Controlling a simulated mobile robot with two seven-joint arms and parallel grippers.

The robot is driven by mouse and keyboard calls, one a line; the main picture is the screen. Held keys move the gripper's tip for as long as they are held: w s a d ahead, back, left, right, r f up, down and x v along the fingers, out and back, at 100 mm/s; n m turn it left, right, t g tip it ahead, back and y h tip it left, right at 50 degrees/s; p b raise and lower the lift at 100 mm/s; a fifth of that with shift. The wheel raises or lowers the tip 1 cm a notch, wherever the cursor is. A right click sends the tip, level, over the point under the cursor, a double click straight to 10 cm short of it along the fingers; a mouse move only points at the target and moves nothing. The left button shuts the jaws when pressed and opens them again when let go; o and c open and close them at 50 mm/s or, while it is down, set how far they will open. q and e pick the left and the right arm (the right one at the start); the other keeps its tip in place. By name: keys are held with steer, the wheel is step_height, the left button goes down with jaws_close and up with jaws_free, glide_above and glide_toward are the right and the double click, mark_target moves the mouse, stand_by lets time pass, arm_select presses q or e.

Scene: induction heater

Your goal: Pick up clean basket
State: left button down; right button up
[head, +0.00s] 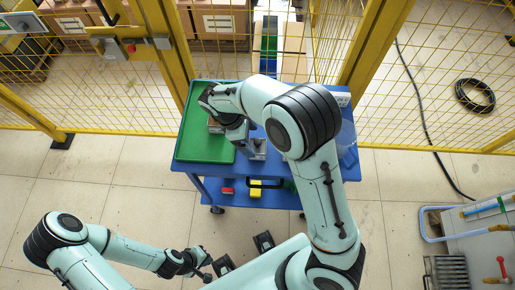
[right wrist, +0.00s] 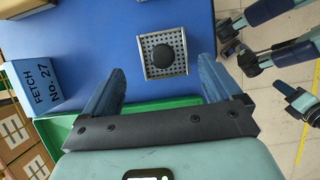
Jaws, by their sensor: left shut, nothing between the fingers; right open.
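A square perforated metal basket (right wrist: 164,52) with a round black knob in its middle sits on the blue table top (right wrist: 170,15) in the right wrist view. My right gripper (right wrist: 161,66) is open, its two blue fingers pointing toward the basket, one on each side of it in the picture. Nothing is between the fingers; I cannot tell their height above the table. In the head view my right gripper (head: 247,142) is over the blue table, beside the green tray, and the arm hides much there. My left gripper (head: 205,268) is shut and empty, low in front of the table.
A green tray (head: 205,155) covers the table's left part. A lower shelf holds red and yellow items (head: 255,188). Yellow fencing (head: 110,100) stands behind. A grey cart (head: 480,245) is at right.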

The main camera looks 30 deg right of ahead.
mark_target(258, 148)
steer(key=shift+d+f, duration=0.1)
steer(key=shift+f, duration=0.25)
steer(key=shift+s+x, duration=0.2)
steer(key=shift+x, duration=1.15)
steer(key=shift+s+x, duration=0.15)
steer(key=shift+x, duration=1.15)
steer(key=shift+r, duration=0.1)
steer(key=c, duration=1.1)
